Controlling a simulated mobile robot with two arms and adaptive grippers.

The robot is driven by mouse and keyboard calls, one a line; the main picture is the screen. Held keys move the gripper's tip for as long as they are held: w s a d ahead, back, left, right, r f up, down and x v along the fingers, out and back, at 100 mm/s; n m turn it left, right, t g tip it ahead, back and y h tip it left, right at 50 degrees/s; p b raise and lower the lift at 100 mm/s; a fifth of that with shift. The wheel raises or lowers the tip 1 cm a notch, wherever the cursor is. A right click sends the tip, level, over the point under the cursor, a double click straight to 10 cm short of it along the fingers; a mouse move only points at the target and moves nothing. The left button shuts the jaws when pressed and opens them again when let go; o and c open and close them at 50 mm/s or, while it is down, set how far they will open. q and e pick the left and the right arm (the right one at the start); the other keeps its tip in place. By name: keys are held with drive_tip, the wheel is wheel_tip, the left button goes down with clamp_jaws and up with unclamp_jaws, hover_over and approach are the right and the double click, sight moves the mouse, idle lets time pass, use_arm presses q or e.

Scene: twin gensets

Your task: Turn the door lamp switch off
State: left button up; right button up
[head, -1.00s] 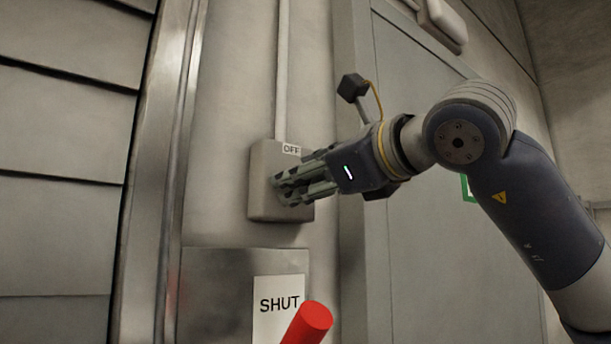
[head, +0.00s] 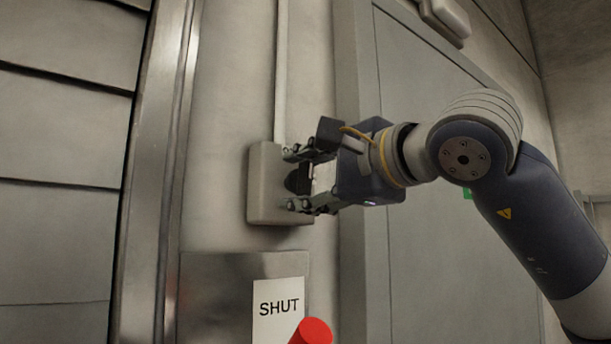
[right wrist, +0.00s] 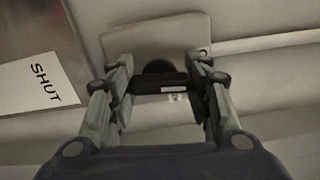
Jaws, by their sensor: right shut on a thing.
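The lamp switch is a pale grey box (head: 262,190) on the wall with a dark rotary knob (head: 297,181) on its face. My right gripper (head: 296,178) is at the box from the right, with one finger above the knob and one below. In the right wrist view the box (right wrist: 128,38) is ahead, and the knob's dark bar (right wrist: 160,86) with a small white mark lies between the fingertips. The right gripper is shut on this knob. The OFF label is hidden behind the gripper in the head view. My left gripper is not in view.
Below the box is a metal panel with a SHUT sign (head: 278,310) and a red cylindrical handle end (head: 312,331). A conduit (head: 281,70) rises from the box. A grey door (head: 425,150) is behind my right arm, and louvred panels (head: 60,140) are at left.

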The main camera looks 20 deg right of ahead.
drive_tip(key=shift+n, duration=0.6)
drive_tip(key=o, duration=1.1)
drive_tip(key=shift+a, duration=0.1)
drive_tip(key=shift+s, duration=0.2)
drive_tip(key=v, duration=1.1)
drive_tip(key=shift+s, duration=0.4)
